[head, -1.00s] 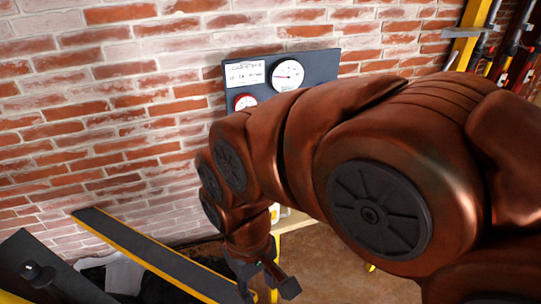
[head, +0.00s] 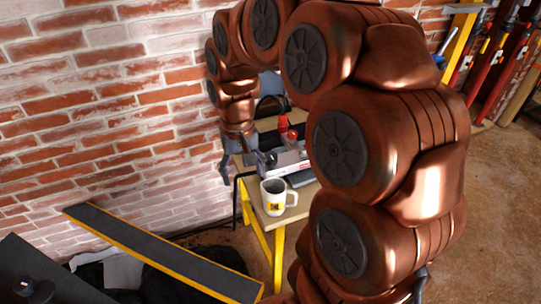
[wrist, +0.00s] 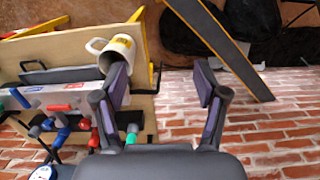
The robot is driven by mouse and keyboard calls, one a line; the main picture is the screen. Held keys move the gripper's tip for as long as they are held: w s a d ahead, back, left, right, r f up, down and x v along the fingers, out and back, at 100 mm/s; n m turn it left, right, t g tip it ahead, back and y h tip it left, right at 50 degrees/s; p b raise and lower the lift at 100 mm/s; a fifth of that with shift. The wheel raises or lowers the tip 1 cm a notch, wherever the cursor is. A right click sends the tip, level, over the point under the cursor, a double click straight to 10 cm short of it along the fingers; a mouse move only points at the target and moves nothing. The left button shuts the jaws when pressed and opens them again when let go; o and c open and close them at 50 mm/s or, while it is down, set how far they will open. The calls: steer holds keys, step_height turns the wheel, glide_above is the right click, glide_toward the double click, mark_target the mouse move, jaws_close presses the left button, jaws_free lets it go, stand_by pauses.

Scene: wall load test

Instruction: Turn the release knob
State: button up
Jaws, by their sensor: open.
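A small black knob (head: 25,287) sits on top of a dark box at the lower left edge of the head view; I cannot tell whether it is the release knob. My gripper (head: 240,168) points down in front of the brick wall, near the left end of the workbench. Its two fingers are apart with nothing between them, as the wrist view (wrist: 162,80) shows. The black knob is not seen in the wrist view. The gauge board on the wall is mostly hidden behind my arm.
A white mug (head: 276,196) stands at the front corner of the wooden workbench (head: 256,208), among tools. A dark, yellow-edged beam (head: 160,250) slants across the lower left, above black bags.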

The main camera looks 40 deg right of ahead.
steer(key=w+d+f+m, duration=0.2)
steer(key=w+d+f, duration=0.1)
steer(key=w+d, duration=0.6)
steer(key=m, duration=0.3)
glide_above(271, 156)
step_height(271, 156, down, 4)
steer(key=shift+w+a+r+t, duration=0.1)
steer(key=shift+r+t, duration=0.1)
steer(key=shift+t, duration=0.1)
steer(key=shift+f+p, duration=0.95)
steer(key=shift+f, duration=2.95)
steer(key=c, duration=1.1)
